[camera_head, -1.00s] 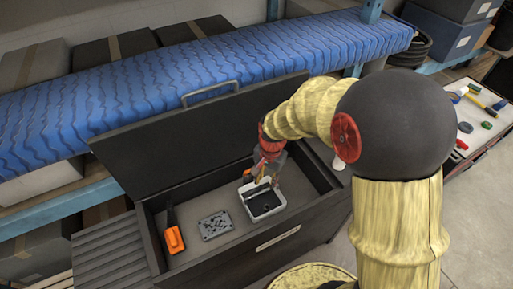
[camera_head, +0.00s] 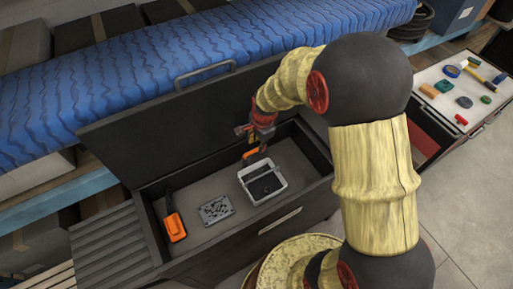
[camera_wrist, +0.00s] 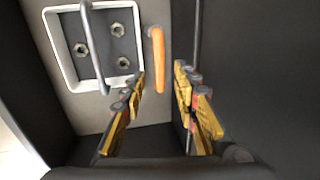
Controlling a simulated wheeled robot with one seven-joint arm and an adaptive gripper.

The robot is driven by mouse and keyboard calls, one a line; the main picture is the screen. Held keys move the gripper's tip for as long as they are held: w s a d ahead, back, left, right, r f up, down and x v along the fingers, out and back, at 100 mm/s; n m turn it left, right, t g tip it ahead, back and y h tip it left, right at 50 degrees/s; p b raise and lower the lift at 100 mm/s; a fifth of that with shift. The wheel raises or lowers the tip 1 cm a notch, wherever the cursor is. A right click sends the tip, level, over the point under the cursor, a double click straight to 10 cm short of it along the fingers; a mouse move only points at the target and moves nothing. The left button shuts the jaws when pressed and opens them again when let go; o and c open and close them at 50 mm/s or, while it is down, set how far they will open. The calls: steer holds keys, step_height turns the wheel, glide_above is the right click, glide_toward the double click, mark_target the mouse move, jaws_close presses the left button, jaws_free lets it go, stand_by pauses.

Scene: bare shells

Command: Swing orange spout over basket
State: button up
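The basket (camera_head: 283,186) is a small white-rimmed container with a dark inside, in the open dark chest. In the wrist view the basket (camera_wrist: 57,58) is at upper left, with a grey bar handle across it and several hex nuts inside. The orange spout (camera_head: 251,153) is a short bar behind the basket's far left corner, just below my gripper (camera_head: 258,146). In the wrist view the orange spout (camera_wrist: 158,62) runs beside the basket's right rim, not over it. My gripper (camera_wrist: 160,90) is open, its fingers either side of the spout's near end; contact is unclear.
The dark chest (camera_head: 150,253) has its lid (camera_head: 160,135) raised behind my gripper. Inside, left of the basket, are a grey perforated plate (camera_head: 215,209) and an orange-and-black tool (camera_head: 175,226). A tool cart (camera_head: 440,72) stands at right.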

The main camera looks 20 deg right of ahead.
mark_target(256, 149)
steer(key=shift+w+a+f, duration=0.1)
steer(key=shift+w+f, duration=0.05)
steer(key=shift+f, duration=0.75)
steer(key=shift+w+f, duration=0.15)
steer(key=shift+f, duration=0.7)
steer(key=shift+c, duration=0.4)
jaws_close()
